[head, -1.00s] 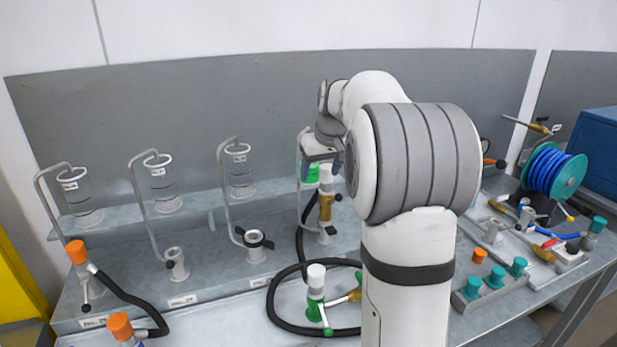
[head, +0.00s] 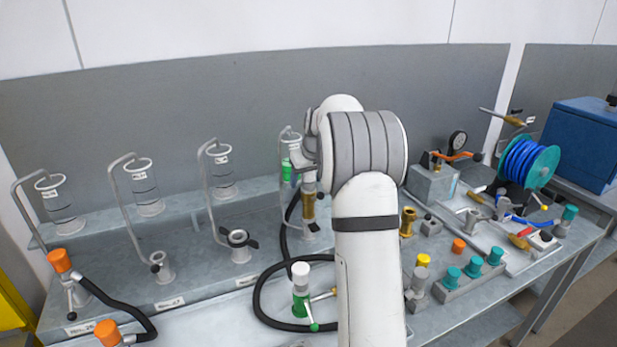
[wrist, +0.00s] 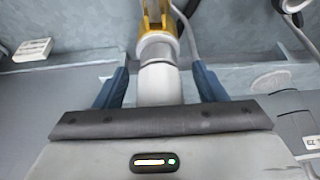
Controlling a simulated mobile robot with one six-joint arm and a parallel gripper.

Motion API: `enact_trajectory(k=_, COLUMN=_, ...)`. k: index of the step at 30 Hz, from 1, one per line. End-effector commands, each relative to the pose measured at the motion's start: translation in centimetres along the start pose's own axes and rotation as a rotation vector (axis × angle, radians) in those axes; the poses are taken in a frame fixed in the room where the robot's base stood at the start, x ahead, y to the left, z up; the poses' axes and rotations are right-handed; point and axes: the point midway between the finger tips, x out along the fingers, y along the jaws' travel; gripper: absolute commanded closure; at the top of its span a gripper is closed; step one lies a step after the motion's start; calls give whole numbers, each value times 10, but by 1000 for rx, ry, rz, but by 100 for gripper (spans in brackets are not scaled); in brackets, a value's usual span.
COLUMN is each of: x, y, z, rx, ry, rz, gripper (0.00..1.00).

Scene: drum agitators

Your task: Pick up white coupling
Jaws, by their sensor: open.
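A white coupling (wrist: 160,82) sits on top of a brass fitting (wrist: 155,45) in the wrist view. My gripper (wrist: 160,84) is open, with one blue finger on each side of the white coupling; I see a gap on both sides. In the head view the white coupling (head: 309,186) stands above the brass fitting (head: 308,207) at the fourth station, just under my gripper (head: 301,163), partly hidden by my arm. Another white-topped coupling with a green body (head: 300,274) stands lower on the bench.
A glass cylinder on a bent pipe (head: 291,143) stands behind. A black hose (head: 262,300) loops on the bench. Teal caps (head: 473,266) and a blue hose reel (head: 530,163) are at right.

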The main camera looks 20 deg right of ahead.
Motion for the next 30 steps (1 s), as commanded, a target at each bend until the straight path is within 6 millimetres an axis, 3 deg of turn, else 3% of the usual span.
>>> enact_trajectory(k=7, x=2, y=0, z=0, rx=0, ry=1, rz=0, gripper=36)
enact_trajectory(k=28, x=1, y=1, z=0, rx=1, ry=0, rz=1, gripper=94)
enact_trajectory(k=30, x=1, y=1, z=0, rx=1, ry=2, rz=1, gripper=94)
